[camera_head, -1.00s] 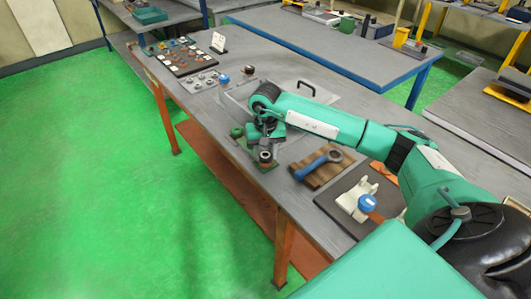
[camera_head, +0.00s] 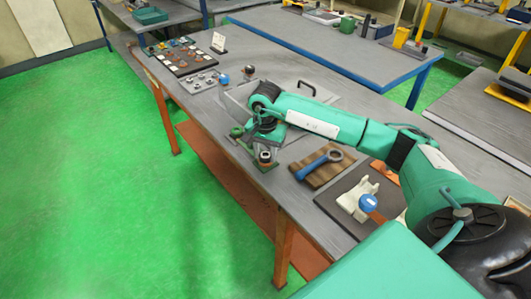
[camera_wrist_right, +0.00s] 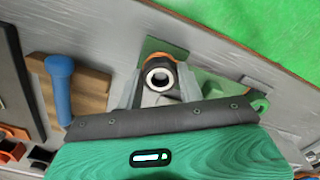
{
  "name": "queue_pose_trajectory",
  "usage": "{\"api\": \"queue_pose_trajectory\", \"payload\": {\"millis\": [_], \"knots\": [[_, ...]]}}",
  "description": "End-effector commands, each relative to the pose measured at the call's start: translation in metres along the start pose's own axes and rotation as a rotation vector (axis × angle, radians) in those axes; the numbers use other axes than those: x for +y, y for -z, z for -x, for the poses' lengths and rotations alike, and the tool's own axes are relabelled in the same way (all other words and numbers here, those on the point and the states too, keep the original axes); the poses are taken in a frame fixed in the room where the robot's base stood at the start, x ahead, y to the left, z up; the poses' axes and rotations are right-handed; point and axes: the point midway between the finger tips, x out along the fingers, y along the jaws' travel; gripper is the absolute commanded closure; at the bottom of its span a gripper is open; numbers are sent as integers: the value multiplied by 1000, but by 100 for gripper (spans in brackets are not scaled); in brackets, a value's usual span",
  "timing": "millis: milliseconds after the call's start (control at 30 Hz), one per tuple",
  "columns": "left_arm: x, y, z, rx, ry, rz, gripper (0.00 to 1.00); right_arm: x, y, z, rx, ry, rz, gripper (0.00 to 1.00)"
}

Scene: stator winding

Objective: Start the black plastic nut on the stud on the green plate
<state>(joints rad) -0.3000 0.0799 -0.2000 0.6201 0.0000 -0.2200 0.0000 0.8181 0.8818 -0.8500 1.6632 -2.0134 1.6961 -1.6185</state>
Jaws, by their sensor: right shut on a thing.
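The green plate (camera_head: 243,150) lies near the left edge of the long grey table. It also shows in the right wrist view (camera_wrist_right: 150,47). My right gripper (camera_head: 265,150) is over its near end, pointing down. In the right wrist view my right gripper (camera_wrist_right: 160,82) is shut on a dark round part with a pale ring around its hole, which I take for the black plastic nut (camera_wrist_right: 159,77). An orange rim shows behind it. The stud is hidden, so I cannot tell whether the nut touches it. My left gripper is not in view.
A blue-handled ring tool (camera_head: 318,164) lies on a wooden board (camera_head: 325,175) to the right. A dark mat with a white fixture (camera_head: 352,200) and a blue-topped part (camera_head: 368,202) is nearer. Trays of small parts (camera_head: 185,55) stand at the far end.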

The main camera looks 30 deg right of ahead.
Motion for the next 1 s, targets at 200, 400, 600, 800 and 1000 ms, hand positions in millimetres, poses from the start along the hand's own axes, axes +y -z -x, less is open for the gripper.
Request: {"api": "queue_pose_trajectory", "payload": {"millis": [200,400,600,800,1000], "knots": [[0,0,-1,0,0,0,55,1,-2,-4,-4,-7,-58,80],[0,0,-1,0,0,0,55,1,-2,-4,-4,-7,-56,46],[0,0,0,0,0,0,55,1,-1,-2,-2,-3,-56,37],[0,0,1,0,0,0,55,0,0,1,-1,-2,-56,37],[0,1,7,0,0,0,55,0,0,15,-1,-1,-56,37]]}}
